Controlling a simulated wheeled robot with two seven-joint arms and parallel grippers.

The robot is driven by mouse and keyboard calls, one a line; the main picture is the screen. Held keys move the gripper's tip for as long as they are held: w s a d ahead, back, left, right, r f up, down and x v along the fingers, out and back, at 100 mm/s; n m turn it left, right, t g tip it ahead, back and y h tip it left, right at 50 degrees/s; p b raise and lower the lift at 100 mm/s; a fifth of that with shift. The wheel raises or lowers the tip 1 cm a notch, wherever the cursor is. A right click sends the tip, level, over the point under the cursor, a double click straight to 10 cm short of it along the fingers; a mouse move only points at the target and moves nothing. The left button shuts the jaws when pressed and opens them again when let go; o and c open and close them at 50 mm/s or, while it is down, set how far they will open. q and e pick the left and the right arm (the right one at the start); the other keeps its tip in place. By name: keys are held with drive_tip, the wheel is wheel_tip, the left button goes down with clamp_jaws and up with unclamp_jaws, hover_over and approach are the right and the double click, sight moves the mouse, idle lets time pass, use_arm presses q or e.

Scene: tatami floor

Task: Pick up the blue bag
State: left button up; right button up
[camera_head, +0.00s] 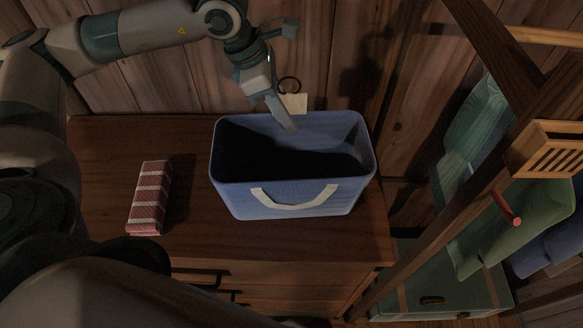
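The blue bag (234,198) is an open-topped, box-shaped tote that stands upright on the wooden chest. A cream handle (294,207) hangs in a curve on its near side. The inside is dark, and I cannot see whether anything lies in it. My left gripper (282,115) reaches down from above at the bag's far rim. Its pale finger tip overlaps the rim and the opening in the picture; I cannot tell if it touches. The fingers show nearly edge-on, so their gap is unclear. My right gripper is not in view.
A red and white striped folded cloth (150,198) lies left of the bag on the chest top (105,150). A plank wall (160,80) stands close behind. At right are a wooden rack frame (430,200), a slatted wooden box (550,150) and green cushion-like items (515,228).

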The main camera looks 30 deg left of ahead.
use_arm(q)
clamp_jaws()
idle(1.4)
